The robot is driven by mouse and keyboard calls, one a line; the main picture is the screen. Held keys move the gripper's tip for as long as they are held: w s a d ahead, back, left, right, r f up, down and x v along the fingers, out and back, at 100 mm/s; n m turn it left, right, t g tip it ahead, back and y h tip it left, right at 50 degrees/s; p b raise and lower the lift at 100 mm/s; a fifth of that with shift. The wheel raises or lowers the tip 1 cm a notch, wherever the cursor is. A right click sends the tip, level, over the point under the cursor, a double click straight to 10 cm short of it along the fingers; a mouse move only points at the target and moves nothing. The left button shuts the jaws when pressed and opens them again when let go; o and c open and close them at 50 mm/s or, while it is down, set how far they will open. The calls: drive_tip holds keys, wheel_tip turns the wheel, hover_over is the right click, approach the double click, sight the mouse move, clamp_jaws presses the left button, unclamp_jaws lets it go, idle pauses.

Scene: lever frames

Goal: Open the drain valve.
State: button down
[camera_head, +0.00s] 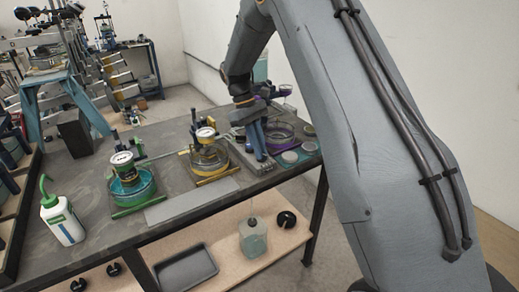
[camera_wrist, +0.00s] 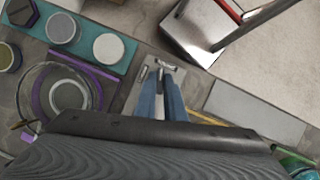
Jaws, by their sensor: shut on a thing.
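My gripper (camera_head: 257,142) reaches down to the bench between the yellow station and the purple station. In the wrist view its two blue fingers (camera_wrist: 160,88) are shut on a small metal lever (camera_wrist: 160,73). I take this lever to be the drain valve's handle; no label is readable. It sits on a light grey plate (camera_wrist: 137,92), which also shows beside the fingers in the head view (camera_head: 238,152). The lever is mostly hidden by the fingers, and I cannot tell how far it is turned.
A purple-marked glass bowl (camera_wrist: 68,97) stands left of the fingers in the wrist view. Round pucks (camera_wrist: 108,47) lie on a teal strip. In the head view are a yellow station (camera_head: 208,158), a green station (camera_head: 133,188) and a white bottle (camera_head: 62,218).

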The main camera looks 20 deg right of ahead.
idle(0.3)
drive_tip(key=c, duration=1.8)
unclamp_jaws()
drive_tip(key=shift+c, duration=0.2)
drive_tip(key=shift+r, duration=0.1)
drive_tip(key=b+v, duration=0.2)
drive_tip(key=v, duration=0.5)
drive_tip(key=shift+w+r, duration=0.15)
drive_tip(key=shift+r, duration=0.2)
drive_tip(key=s+d+f+m+t+y, duration=0.1)
drive_tip(key=s+f+m+t, duration=0.1)
drive_tip(key=s, duration=1.2)
drive_tip(key=s+d+f+m+t+y, duration=0.1)
drive_tip(key=s+f+m+t, duration=0.2)
drive_tip(key=s, duration=1.1)
wheel_tip(320, 180, down, 3)
drive_tip(key=shift+m+y, duration=0.3)
drive_tip(key=shift+m, duration=0.6)
